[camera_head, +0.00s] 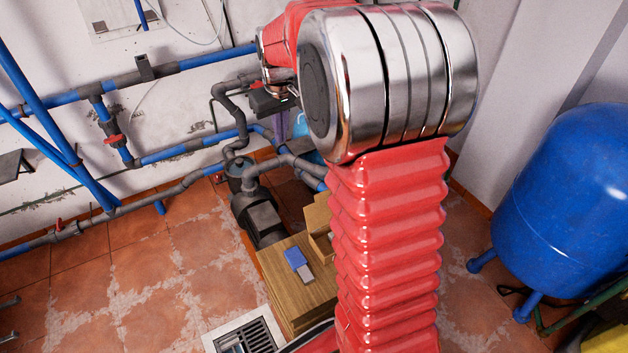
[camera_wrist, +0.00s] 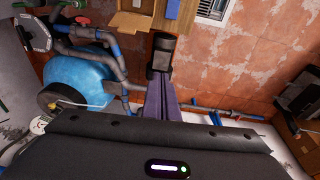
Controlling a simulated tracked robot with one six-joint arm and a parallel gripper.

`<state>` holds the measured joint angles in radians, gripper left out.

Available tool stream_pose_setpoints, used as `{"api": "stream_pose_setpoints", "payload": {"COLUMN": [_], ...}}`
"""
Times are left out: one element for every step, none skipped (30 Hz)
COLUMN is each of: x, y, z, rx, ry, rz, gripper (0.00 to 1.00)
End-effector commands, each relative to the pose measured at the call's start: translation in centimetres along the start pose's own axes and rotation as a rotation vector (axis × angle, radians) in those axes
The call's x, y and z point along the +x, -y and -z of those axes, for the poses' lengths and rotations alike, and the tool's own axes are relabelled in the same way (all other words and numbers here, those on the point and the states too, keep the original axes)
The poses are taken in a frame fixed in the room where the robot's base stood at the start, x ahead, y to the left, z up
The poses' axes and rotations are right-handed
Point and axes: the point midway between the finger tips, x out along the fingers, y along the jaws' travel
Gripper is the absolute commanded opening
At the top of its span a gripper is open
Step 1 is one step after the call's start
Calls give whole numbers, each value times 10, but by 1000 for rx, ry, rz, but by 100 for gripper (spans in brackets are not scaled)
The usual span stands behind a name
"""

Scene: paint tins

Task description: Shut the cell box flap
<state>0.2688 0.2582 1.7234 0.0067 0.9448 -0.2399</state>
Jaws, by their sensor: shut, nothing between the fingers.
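A tan open box (camera_head: 319,246), which looks like the cell box, stands on a wooden top. My arm hides its right part in the head view. A raised tan panel (camera_head: 317,214) at its back may be the flap. The box also shows at the top edge of the wrist view (camera_wrist: 133,22), cut off by the frame. My gripper (camera_head: 277,146) has purple fingers, pointing down in the head view. They are shut and empty, beyond the box and apart from it. The fingers also show in the wrist view (camera_wrist: 160,86), with the black pump motor behind their tips.
A small blue and grey object (camera_head: 298,263) lies on the wooden top (camera_head: 283,282) beside the box. A black pump motor (camera_head: 262,218) and grey and blue pipes stand behind. A blue tank (camera_head: 565,200) is at right. A floor grate (camera_head: 247,338) lies in front; tiled floor is clear at left.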

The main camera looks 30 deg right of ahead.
Motion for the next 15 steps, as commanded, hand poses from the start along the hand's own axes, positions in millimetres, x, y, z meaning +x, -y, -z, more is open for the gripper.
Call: {"api": "stream_pose_setpoints", "payload": {"x": [14,20,29,36,43,53,60,68,78,85,93,104,112,120,130], "y": [-8,-12,-18,-22,-27,-33,-37,-42,-48,-52,-56,-62,-67,-72,-77], "z": [6,10,14,17,20,24,27,29,32,34,36,38,40,41,43], "rx": [4,4,5,5,5,7,8,9,9,9,10,11,13,13,13], "ry": [14,20,27,34,39,47,53,59,67,72,78,85,91,96,103], "rz": [1,2,2,3,3,4,5,6,7,8,9,10,12,13,14], "gripper": [0,0,0,0,0,0,0,0,0,0,0,0,0,0,0]}}
